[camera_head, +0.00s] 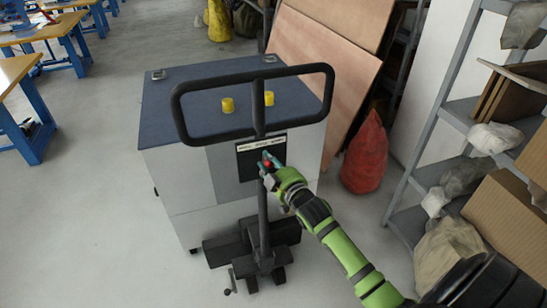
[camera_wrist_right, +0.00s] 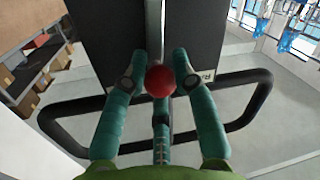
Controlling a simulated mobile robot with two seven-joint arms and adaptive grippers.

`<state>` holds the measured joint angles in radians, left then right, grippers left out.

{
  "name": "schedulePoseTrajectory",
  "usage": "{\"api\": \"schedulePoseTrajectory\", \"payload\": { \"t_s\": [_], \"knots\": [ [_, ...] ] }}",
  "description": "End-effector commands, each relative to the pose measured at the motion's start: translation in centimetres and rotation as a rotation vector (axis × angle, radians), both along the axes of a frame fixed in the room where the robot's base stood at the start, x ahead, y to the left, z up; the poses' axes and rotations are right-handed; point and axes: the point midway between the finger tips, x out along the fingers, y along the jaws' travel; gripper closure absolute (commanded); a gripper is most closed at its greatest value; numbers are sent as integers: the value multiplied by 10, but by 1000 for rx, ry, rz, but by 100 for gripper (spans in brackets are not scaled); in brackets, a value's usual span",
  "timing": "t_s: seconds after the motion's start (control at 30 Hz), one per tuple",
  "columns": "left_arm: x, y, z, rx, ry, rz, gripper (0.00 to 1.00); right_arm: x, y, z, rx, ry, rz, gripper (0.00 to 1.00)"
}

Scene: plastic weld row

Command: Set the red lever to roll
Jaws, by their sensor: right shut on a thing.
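The red lever shows as a round red knob (camera_head: 267,164) in front of a black panel (camera_head: 249,166) with a white lettered strip along its top. In the right wrist view the red knob (camera_wrist_right: 160,79) sits between my fingers. My right gripper (camera_head: 270,160) has its teal fingers closed around the knob; it also shows in the right wrist view (camera_wrist_right: 159,68). The lever's stem is mostly hidden by the gripper, and the lettering is too small to read surely. My left gripper is not in view.
A black looped handle (camera_head: 180,118) on a post (camera_head: 263,215) stands before a grey cabinet with a blue top (camera_head: 190,95) bearing yellow knobs (camera_head: 228,105). A red sack (camera_head: 366,158) and a laden shelf rack (camera_head: 462,115) stand at right.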

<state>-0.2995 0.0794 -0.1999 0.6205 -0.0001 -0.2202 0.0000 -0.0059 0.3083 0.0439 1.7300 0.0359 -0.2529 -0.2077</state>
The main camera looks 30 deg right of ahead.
Motion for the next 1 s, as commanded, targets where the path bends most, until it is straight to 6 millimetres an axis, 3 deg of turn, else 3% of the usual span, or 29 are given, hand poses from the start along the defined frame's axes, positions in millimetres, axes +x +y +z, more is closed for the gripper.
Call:
{"api": "schedulePoseTrajectory", "payload": {
  "t_s": [0.73, 0.77, 0.8, 1.0],
  "knots": [
    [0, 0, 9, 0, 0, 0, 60, 1, 7, -2, -97, 28, -1, 100],
    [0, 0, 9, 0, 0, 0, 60, 1, 7, -2, -97, 28, -1, 61],
    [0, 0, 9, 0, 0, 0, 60, 1, 7, -2, -97, 28, -1, 48],
    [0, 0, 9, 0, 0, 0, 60, 1, 7, -1, -97, 26, -1, 48]
  ]
}}
